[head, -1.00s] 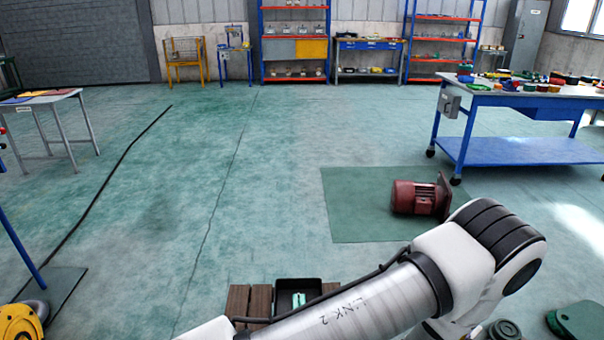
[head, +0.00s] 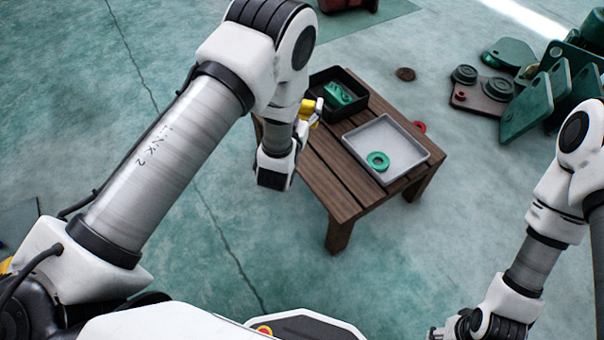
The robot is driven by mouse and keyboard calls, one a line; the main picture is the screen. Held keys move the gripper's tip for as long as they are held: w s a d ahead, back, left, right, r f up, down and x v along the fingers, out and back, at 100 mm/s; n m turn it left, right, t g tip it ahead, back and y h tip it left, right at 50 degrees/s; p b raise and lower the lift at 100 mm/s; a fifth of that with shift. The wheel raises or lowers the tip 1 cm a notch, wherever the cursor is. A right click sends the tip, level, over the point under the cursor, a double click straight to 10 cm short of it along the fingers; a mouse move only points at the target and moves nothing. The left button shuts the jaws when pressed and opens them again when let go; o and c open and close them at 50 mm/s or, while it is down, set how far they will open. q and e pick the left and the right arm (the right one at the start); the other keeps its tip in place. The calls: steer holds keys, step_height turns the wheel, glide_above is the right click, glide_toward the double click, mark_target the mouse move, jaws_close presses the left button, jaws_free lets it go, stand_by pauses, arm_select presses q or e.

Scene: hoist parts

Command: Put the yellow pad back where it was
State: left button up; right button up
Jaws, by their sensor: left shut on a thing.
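My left gripper (head: 314,106) is at the left edge of the low slatted wooden table, beside the black tray (head: 357,99). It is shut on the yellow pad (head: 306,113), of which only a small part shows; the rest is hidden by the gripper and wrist. I cannot tell whether the pad touches the table or tray. The black tray holds a green part (head: 338,94). My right gripper (head: 436,332) is low at the bottom right, away from the table, and too small and cut off to read.
A grey tray (head: 410,150) with a green ring (head: 378,161) stands on the wooden table (head: 325,190). A red ring (head: 419,127) shows just beyond it. Green plates and discs (head: 527,108) lie on the floor at right. The floor left of the table is clear.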

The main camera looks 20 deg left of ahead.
arm_select(q)
steer(key=shift+n+y, duration=0.3)
steer(key=shift+y, duration=0.2)
steer(key=w+f+b, duration=0.2)
steer(key=f+b, duration=0.5)
steer(key=f, duration=0.3)
steer(key=w+f+b, duration=0.3)
steer(key=f+b, duration=0.5)
steer(key=f, duration=0.2)
steer(key=w+f+b, duration=0.3)
steer(key=f+b, duration=0.4)
steer(key=f, duration=0.3)
steer(key=shift+w+a+f, duration=0.1)
steer(key=shift+w+f, duration=0.05)
steer(key=o, duration=1.3)
steer(key=shift+c, duration=0.2)
